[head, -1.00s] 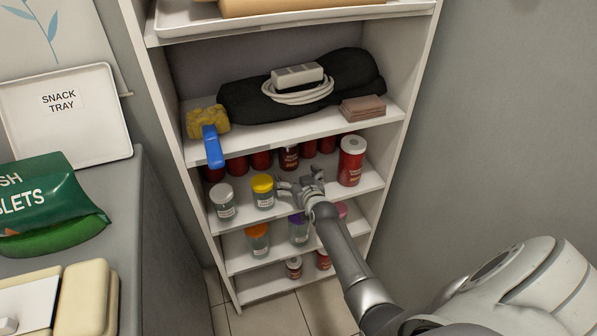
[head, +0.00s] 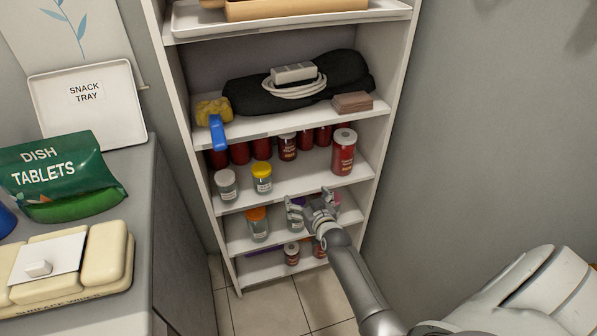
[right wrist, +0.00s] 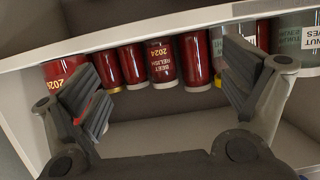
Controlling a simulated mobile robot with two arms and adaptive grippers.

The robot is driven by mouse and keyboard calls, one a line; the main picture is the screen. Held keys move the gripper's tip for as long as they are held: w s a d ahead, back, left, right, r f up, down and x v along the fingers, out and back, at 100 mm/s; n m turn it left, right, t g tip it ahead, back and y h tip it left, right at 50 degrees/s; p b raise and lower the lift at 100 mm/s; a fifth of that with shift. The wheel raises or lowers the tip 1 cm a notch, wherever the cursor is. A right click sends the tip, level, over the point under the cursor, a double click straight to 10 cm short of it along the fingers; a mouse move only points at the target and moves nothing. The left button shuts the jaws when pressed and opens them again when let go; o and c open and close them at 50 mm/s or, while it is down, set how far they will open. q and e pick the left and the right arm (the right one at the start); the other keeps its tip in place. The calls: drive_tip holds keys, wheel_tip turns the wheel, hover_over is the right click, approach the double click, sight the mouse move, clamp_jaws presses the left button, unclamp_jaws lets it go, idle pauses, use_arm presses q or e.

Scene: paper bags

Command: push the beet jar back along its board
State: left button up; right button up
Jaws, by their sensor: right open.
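A dark red jar labelled beet relish (right wrist: 163,62) shows in the right wrist view, in a row of similar red jars under a white board edge, between my fingers in the picture. In the head view several red jars stand at the back of the middle board, one of them with a label (head: 287,147); its words are too small to read. My right gripper (head: 314,199) is open and empty, in front of the board below; it also shows in the right wrist view (right wrist: 163,85). It partly hides a purple-lidded jar there. My left gripper is not in view.
On the middle board stand a yellow-lidded jar (head: 262,178), a white-lidded jar (head: 227,185) and a tall red container (head: 343,152). An orange-lidded jar (head: 257,225) stands one board lower. A blue-handled brush (head: 217,132) overhangs its board. A counter (head: 143,185) borders the left.

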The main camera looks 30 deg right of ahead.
drive_tip(key=s+a+f+n+g+y+p, duration=0.1)
drive_tip(key=s+a+f+g, duration=0.1)
drive_tip(key=s+a+f, duration=0.5)
drive_tip(key=s+f+n+g+y, duration=0.1)
drive_tip(key=s+f+g, duration=0.3)
drive_tip(key=f, duration=0.7)
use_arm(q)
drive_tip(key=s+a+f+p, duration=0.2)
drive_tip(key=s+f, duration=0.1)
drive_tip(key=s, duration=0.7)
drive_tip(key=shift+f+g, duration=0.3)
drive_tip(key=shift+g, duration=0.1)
use_arm(e)
drive_tip(key=s+a+f+n+g, duration=0.1)
drive_tip(key=s+f, duration=0.4)
drive_tip(key=s, duration=0.8)
drive_tip(key=s+a+f+n+g, duration=0.1)
drive_tip(key=s+a+f+g, duration=0.2)
drive_tip(key=s, duration=1.1)
drive_tip(key=s+a+f+g+y, duration=0.1)
drive_tip(key=s+a+f+g, duration=0.1)
drive_tip(key=s+f, duration=0.6)
drive_tip(key=s+g, duration=0.1)
drive_tip(key=s, duration=0.4)
drive_tip(key=shift+s+f+n, duration=0.15)
drive_tip(key=shift+s+n, duration=0.1)
drive_tip(key=shift+n, duration=0.15)
